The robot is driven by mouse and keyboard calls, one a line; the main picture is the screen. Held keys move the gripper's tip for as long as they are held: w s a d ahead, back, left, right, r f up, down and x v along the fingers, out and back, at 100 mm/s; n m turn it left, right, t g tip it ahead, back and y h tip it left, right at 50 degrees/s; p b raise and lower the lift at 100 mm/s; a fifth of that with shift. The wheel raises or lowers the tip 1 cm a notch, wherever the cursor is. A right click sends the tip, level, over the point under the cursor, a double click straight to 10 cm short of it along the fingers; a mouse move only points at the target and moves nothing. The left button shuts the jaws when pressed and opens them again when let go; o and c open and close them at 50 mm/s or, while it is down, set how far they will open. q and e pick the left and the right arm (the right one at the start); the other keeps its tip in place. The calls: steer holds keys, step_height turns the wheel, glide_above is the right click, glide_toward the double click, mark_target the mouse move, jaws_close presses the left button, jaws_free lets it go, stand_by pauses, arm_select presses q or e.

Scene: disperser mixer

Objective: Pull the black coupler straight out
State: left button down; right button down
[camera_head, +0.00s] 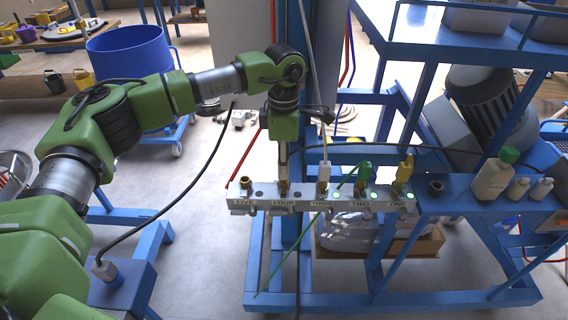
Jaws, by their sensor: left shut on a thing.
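The grey manifold (262,205) has a row of ports labelled FIVE, FOUR, THREE, TWO and ONE. My left gripper (283,172) points straight down over port FOUR and is shut on the black coupler, which is mostly hidden between its fingers. A black hose (400,149) runs from there to the right. Brass (283,186) shows at port FOUR just below the fingers; I cannot tell whether the coupler is still seated on it. Port FIVE (246,183) has a bare brass fitting. My right gripper is not in view.
A white coupler (324,172), a green coupler (364,172) and a yellow coupler (403,172) with hoses stand right of my gripper. White bottles (493,178) stand on the blue frame at right. A blue drum (130,60) stands back left. Space above port FIVE is clear.

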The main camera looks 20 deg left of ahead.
arm_select(q)
steer(key=shift+r+p, duration=1.3)
steer(key=shift+r, duration=1.6)
steer(key=shift+r, duration=0.1)
steer(key=shift+r+p, duration=0.95)
steer(key=shift+r, duration=1)
